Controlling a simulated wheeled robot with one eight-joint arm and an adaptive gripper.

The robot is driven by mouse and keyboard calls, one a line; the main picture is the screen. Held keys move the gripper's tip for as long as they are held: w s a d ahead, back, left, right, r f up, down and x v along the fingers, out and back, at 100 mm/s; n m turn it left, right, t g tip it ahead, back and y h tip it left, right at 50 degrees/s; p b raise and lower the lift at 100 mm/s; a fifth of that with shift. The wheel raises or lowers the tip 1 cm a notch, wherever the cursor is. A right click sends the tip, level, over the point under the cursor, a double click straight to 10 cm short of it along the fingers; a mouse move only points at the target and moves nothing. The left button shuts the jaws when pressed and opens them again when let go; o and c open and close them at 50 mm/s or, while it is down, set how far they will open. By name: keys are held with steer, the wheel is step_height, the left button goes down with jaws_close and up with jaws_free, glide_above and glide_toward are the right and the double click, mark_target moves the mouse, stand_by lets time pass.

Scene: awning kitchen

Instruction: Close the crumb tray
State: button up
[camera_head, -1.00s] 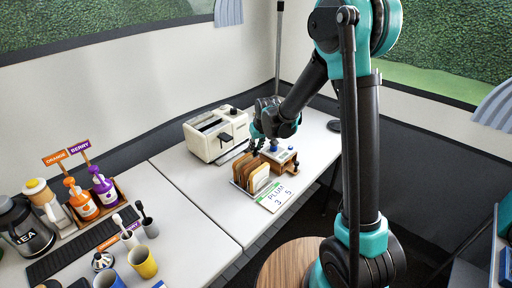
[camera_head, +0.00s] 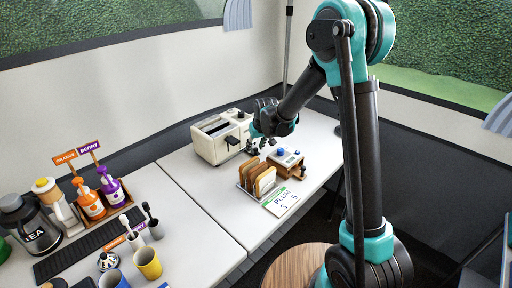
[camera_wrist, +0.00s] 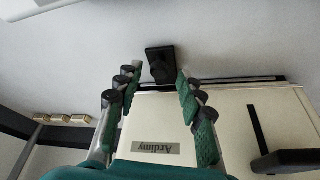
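The cream toaster (camera_head: 218,140) stands on the white counter, and its front shows upside down in the wrist view (camera_wrist: 215,125) with a name plate. A thin dark strip (camera_wrist: 240,79) runs along the toaster's base; it appears to be the crumb tray's edge. A black knob (camera_wrist: 160,62) sticks out from it. My gripper (camera_wrist: 157,88) is open, its teal fingers on either side in front of the toaster, with the knob just beyond and between the fingertips. I cannot tell whether they touch it. In the head view my gripper (camera_head: 257,146) is low at the toaster's right side.
A toast rack (camera_head: 258,182) with bread slices and a small wooden box (camera_head: 288,162) stand close to my gripper. A PLUM card (camera_head: 282,201) lies in front. The toaster's dark lever (camera_wrist: 285,161) juts out at right. Bottles and cups occupy the left counter.

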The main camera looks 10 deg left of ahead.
steer(key=v, duration=1.2)
steer(key=shift+m, duration=0.6)
steer(key=s+d, duration=0.1)
steer(key=d, duration=0.1)
steer(key=s+d, duration=0.1)
steer(key=d, duration=0.2)
steer(key=s+d, duration=0.2)
steer(key=d, duration=0.1)
steer(key=shift+d+f, duration=0.2)
steer(key=shift+f, duration=0.1)
steer(key=s+d+f+m+h, duration=0.1)
steer(key=s+d+f, duration=0.3)
steer(key=s+d, duration=0.5)
steer(key=s+d+f+m+h, duration=0.1)
steer(key=s+d+f+m, duration=0.2)
steer(key=s+d, duration=0.6)
steer(key=s+f, duration=0.1)
steer(key=s, duration=0.2)
steer(key=shift+s+d+m, duration=0.3)
